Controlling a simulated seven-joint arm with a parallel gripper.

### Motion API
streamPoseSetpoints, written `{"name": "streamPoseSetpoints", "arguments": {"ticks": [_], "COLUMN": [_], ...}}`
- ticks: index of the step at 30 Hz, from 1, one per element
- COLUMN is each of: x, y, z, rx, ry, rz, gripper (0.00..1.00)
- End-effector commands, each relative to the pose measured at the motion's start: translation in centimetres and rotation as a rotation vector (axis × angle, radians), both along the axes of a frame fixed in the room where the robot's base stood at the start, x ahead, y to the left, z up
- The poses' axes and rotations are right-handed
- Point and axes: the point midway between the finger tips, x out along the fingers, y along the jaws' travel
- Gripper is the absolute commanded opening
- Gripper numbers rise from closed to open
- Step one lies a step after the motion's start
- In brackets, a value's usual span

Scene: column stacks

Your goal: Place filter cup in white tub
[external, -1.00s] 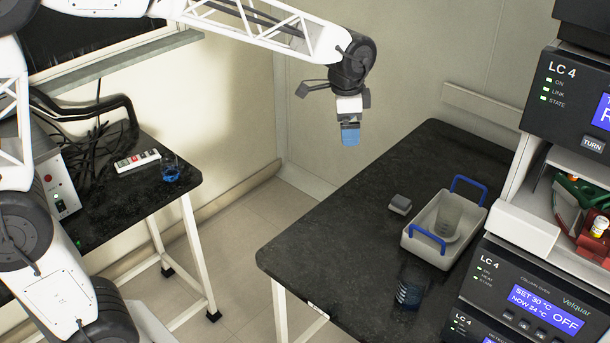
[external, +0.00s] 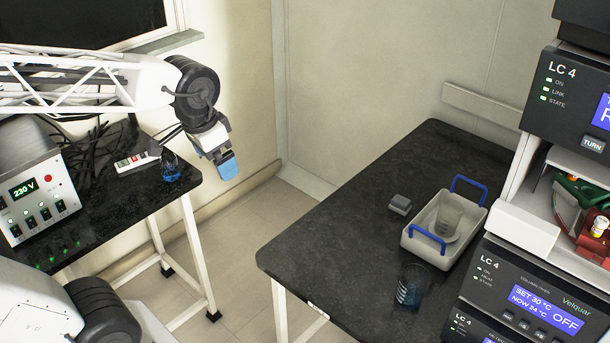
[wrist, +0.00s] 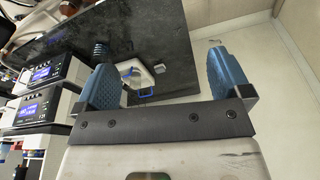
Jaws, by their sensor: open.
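The white tub (external: 424,249) with two blue handles sits on the dark right-hand bench. A translucent grey cup (external: 449,214), which looks like the filter cup, is inside the tub. I cannot tell whether it stands level. The tub also shows small between my fingers in the wrist view (wrist: 145,82). My gripper (external: 228,166) is high over the gap between the two benches, well left of the tub. Its blue fingers are spread apart in the wrist view (wrist: 165,66), with nothing between them.
Instrument stacks (external: 535,285) crowd the bench's right side. The left bench holds a flask with blue liquid (external: 170,170) and a power supply (external: 42,195).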

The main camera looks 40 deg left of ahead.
Motion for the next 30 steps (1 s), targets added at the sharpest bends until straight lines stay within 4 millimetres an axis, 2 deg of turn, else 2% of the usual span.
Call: {"name": "streamPoseSetpoints", "arguments": {"ticks": [1,3,9,14,30], "x": [-1.4,-2.9,-5.6,-6.2,-6.1], "y": [0.3,0.7,1.2,1.3,1.3], "z": [-0.4,-0.9,-1.9,-2.3,-2.2], "rx": [-0.005,-0.012,-0.024,-0.027,-0.026], "ry": [-0.006,-0.010,-0.020,-0.021,-0.021], "rz": [0.030,0.066,0.134,0.150,0.149], "gripper": [0.96,0.96,0.96,0.96,0.96]}}
